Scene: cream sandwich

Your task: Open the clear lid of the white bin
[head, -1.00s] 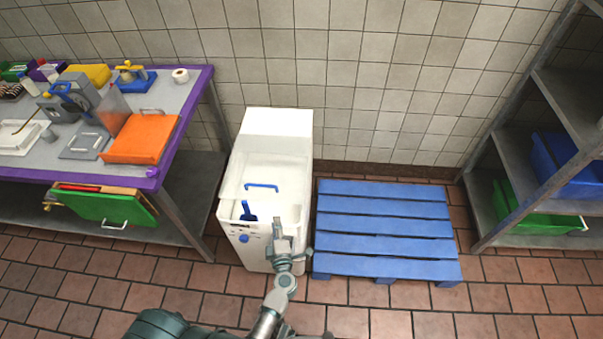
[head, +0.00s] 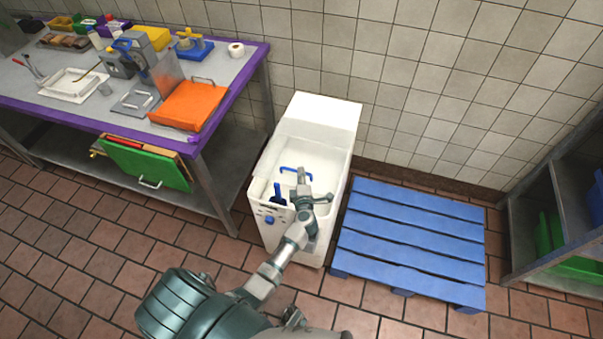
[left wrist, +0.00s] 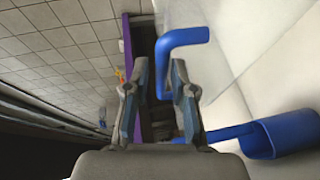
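The white bin (head: 290,235) stands on the floor in the middle of the head view. Its clear lid (head: 318,160) lies closed over the sloping top and carries a blue handle (head: 293,169). My left gripper (head: 302,172) is at this handle. In the left wrist view, the gripper (left wrist: 160,68) is open, and one leg of the blue handle (left wrist: 185,36) shows between its fingertips. I cannot tell whether they touch. A blue scoop (head: 278,197) is at the bin's front left. It also shows in the left wrist view (left wrist: 275,135). My right gripper is not in view.
A blue pallet (head: 410,240) lies close to the bin's right. A steel table with a purple edge (head: 235,95) stands at the left, holding an orange board (head: 190,104) and other items. A shelf (head: 560,210) stands at the far right. The tiled wall is behind.

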